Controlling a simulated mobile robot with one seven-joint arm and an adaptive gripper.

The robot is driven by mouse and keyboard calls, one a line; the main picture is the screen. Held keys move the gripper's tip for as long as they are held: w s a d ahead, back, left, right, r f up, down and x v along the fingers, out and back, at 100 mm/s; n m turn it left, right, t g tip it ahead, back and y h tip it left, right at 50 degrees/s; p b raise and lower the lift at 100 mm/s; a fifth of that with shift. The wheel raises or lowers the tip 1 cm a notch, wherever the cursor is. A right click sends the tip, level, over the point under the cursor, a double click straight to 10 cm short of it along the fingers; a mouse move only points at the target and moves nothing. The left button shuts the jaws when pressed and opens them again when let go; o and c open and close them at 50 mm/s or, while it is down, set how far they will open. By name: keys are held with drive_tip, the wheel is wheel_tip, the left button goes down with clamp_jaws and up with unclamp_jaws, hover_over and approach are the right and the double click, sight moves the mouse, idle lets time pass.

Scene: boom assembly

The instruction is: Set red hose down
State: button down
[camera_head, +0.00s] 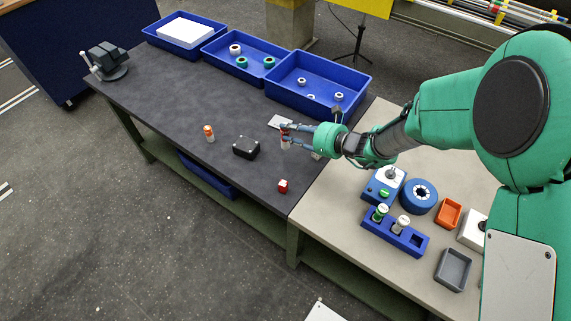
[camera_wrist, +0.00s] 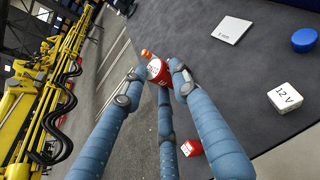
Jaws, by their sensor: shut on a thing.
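The red hose (camera_wrist: 158,72) is a short red piece with a pale end and white marking in the wrist view. My gripper (camera_wrist: 158,76) is shut on it, with blue fingers around its sides. In the head view my gripper (camera_head: 287,136) is over the right part of the dark table, with the red and white piece (camera_head: 285,143) between its fingers. The fingers hide part of it. I cannot tell whether it touches the table top.
A white "12 V" block (camera_wrist: 286,97) and blue disc (camera_wrist: 304,40) are close by. Blue bins (camera_head: 318,84) line the back. The table's left half is mostly clear.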

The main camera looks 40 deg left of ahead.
wheel_tip(320, 180, down, 6)
drive_tip(key=b, duration=0.1)
idle(0.5)
drive_tip(key=shift+f, duration=0.1)
drive_tip(key=shift+f+b, duration=0.7)
drive_tip(key=shift+f, duration=1.15)
drive_tip(key=shift+f, duration=0.2)
drive_tip(key=c, duration=1.3)
unclamp_jaws()
drive_tip(key=shift+c, duration=0.2)
drive_tip(key=shift+r, duration=0.2)
